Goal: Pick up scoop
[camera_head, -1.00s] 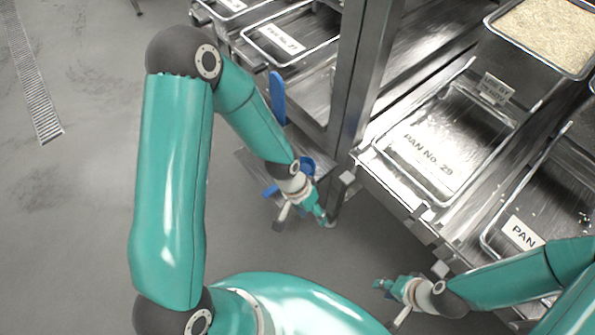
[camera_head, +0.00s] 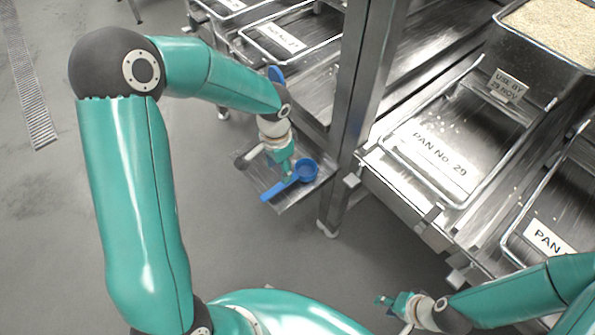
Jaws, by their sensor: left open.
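A blue scoop (camera_head: 306,171) lies on a small metal shelf (camera_head: 317,184) beside the steel post, its handle pointing to the lower left. My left gripper (camera_head: 289,176) is open right above the scoop, close to where the handle meets the cup. I cannot tell whether it touches the scoop. Another blue piece (camera_head: 275,74) shows behind my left arm, mostly hidden. My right gripper (camera_head: 384,301) is at the lower right, away from the scoop, and its fingers are too small to judge.
The steel post (camera_head: 362,90) stands right of the small shelf. Pan No. 29 (camera_head: 470,196) sits on the bench to the right, with a container of rice (camera_head: 556,32) behind it. Pan No. 27 (camera_head: 290,55) is further back. The grey floor at left is open.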

